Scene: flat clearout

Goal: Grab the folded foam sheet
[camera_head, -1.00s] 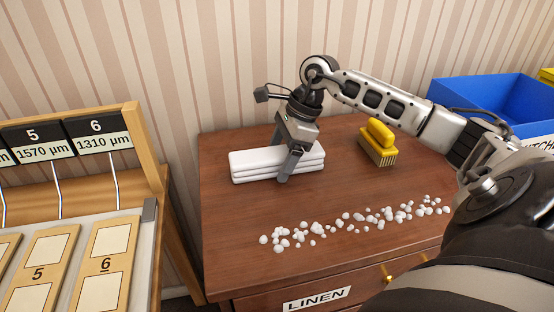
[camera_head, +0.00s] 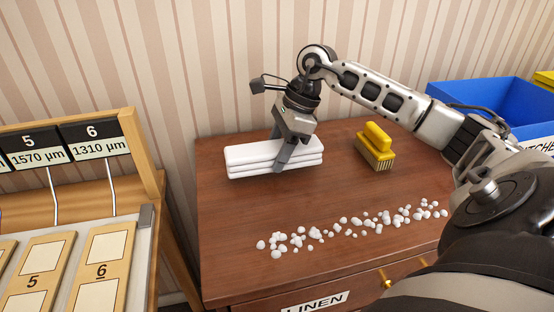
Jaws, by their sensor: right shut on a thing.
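The folded foam sheet (camera_head: 250,161) is a white, layered block at the back left of the brown dresser top. My right gripper (camera_head: 280,153) comes down over its right part from above. It is shut on the sheet, with the near finger against the front face and the far finger mostly hidden behind the sheet. I cannot tell whether the sheet is clear of the dresser top. My left gripper is not in view.
A yellow brush (camera_head: 376,147) stands to the right of the sheet. Several white foam bits (camera_head: 335,230) lie scattered along the front of the dresser top (camera_head: 230,220). A blue bin (camera_head: 480,95) is at the right. A wooden rack with numbered cards (camera_head: 70,215) stands at the left.

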